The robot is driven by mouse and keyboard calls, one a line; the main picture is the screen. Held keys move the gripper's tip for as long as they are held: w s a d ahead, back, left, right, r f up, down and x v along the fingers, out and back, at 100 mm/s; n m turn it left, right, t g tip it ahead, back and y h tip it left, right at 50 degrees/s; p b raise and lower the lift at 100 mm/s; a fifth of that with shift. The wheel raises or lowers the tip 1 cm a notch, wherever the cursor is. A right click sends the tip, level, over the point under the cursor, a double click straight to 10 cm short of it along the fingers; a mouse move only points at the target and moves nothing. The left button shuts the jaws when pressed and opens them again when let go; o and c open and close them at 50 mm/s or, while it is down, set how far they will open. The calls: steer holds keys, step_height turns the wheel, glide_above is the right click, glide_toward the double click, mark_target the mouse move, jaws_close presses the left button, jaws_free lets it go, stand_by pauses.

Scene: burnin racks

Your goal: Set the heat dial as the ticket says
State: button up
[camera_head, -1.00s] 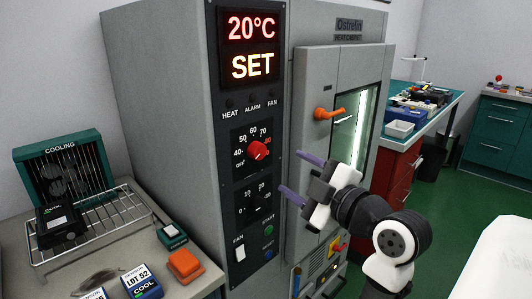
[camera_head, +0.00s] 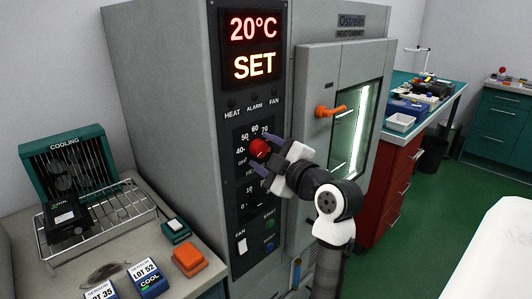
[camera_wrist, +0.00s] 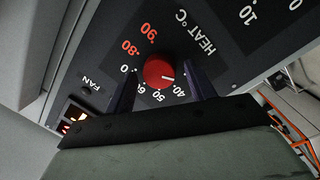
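The red heat dial (camera_head: 260,148) is on the black control panel of the grey heat cabinet (camera_head: 165,110). My gripper (camera_head: 264,154) is at the dial, and the fingers partly cover its scale. In the wrist view the dial (camera_wrist: 158,73) sits between my two dark fingers (camera_wrist: 161,76), with a gap on each side. The gripper is open around it. The dial's white mark points to the right in the wrist view, close to the 40 side of the scale. The display (camera_head: 253,47) reads 20°C and SET. No readable heat ticket shows.
A second dial with a 0 to 30 scale, the fan switch (camera_head: 241,246) and start button (camera_head: 270,224) are below. The orange door handle (camera_head: 330,111) juts out at right. A bench at left holds a cooling rack (camera_head: 105,215), LOT 52 (camera_head: 147,278) and LOT 35 units and an orange block (camera_head: 189,261).

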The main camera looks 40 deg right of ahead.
steer(key=c, duration=0.8)
steer(key=shift+c, duration=0.2)
steer(key=shift+m, duration=0.4)
steer(key=m, duration=0.1)
steer(key=m+p, duration=0.1)
steer(key=m, duration=0.1)
steer(key=m+p, duration=0.1)
steer(key=shift+r+g, duration=0.25)
steer(key=shift+g, duration=0.05)
steer(key=m+y+p, duration=0.1)
steer(key=m+p, duration=0.2)
steer(key=m, duration=0.2)
steer(key=shift+d+r+g+p, duration=0.1)
steer(key=shift+g+p, duration=0.2)
steer(key=m+y+p, duration=0.1)
steer(key=m+p, duration=0.4)
steer(key=m, duration=0.1)
steer(key=shift+d+r, duration=0.1)
steer(key=m+p, duration=0.2)
steer(key=m, duration=0.1)
steer(key=shift+y+p, duration=0.35)
steer(key=shift+y, duration=0.05)
steer(key=shift+d+f+m+y+p, duration=0.15)
steer(key=shift+m+p, duration=0.3)
steer(key=shift+m, duration=0.25)
steer(key=shift+a+f+m+y+p, duration=0.15)
steer(key=shift+m+p, duration=0.3)
steer(key=shift+m, duration=0.25)
steer(key=shift+d, duration=0.15)
